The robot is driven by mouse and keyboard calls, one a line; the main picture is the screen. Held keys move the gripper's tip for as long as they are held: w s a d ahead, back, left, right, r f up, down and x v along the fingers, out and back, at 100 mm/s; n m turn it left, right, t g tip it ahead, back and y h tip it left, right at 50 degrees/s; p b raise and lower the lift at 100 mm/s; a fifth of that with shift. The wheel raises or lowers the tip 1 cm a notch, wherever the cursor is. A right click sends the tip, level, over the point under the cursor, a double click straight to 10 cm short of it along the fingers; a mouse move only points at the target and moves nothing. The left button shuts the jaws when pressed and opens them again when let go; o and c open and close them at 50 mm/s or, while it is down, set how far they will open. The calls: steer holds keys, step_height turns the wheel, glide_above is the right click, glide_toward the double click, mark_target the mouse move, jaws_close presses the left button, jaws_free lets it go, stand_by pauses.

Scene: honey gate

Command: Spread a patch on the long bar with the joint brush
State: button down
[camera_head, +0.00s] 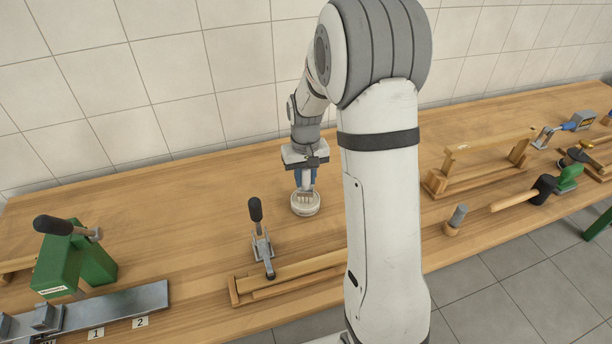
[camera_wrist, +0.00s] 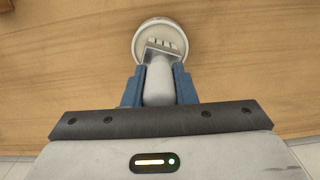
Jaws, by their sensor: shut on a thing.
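My gripper (camera_head: 305,176) is shut on the pale handle of the joint brush (camera_wrist: 158,80), with one blue finger on each side. The brush points down, and its wide head is over a round white pot (camera_head: 305,208). The pot also shows in the wrist view (camera_wrist: 142,28). I cannot tell whether the brush tip touches what is in it. A long wooden bar (camera_head: 312,266) lies in a low wooden cradle at the front edge of the bench, partly hidden behind my arm. Another wooden bar (camera_head: 490,143) rests across raised supports on the right. I cannot tell which is the long bar.
A toggle clamp (camera_head: 263,248) with a black handle stands by the front cradle. A green press (camera_head: 72,258) and a metal rail (camera_head: 120,305) are at the left. A mallet (camera_head: 515,200) and a small peg (camera_head: 457,218) are on the right. The bench around the pot is clear.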

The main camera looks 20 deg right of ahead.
steer(key=shift+r+p, duration=2.15)
steer(key=shift+r, duration=1.3)
steer(key=a+f, duration=0.2)
steer(key=a, duration=0.1)
steer(key=shift+w+a+f, duration=0.1)
steer(key=shift+a+f, duration=0.05)
steer(key=shift+f, duration=0.1)
steer(key=shift+a, duration=0.1)
